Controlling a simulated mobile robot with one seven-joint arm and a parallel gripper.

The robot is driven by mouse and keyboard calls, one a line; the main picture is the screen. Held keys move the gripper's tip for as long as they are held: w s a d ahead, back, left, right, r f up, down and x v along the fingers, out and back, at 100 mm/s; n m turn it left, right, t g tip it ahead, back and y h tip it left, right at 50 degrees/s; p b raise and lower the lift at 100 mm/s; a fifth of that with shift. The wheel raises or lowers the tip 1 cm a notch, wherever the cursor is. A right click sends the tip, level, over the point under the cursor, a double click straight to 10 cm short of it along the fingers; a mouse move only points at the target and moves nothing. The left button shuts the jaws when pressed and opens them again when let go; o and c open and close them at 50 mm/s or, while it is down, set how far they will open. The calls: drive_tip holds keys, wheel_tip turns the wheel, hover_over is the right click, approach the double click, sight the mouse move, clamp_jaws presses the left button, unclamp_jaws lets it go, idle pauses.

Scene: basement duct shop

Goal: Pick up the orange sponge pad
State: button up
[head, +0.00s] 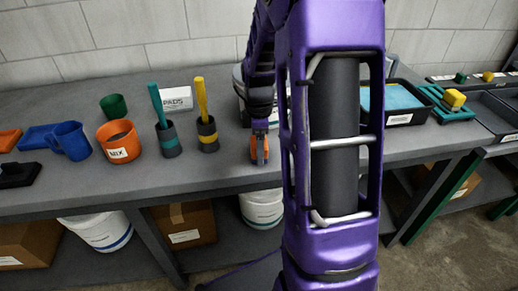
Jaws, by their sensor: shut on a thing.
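My gripper (260,152) is low over the front part of the grey bench, just left of my purple arm. It points down and is shut on a small orange piece, which I take as the orange sponge pad (265,148). Only a narrow strip of the pad shows between the fingers. I cannot tell whether the pad touches the bench top.
Left of my gripper on the bench (222,172) stand dark cups with a yellow handle (201,97) and a teal handle (157,103), an orange tub (112,133) and a blue mug (72,142). A black tray (400,118) lies right of my arm.

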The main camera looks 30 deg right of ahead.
drive_tip(key=shift+c, duration=0.4)
wheel_tip(320, 180, up, 10)
drive_tip(key=shift+r+p, duration=0.1)
drive_tip(key=shift+p, duration=0.6)
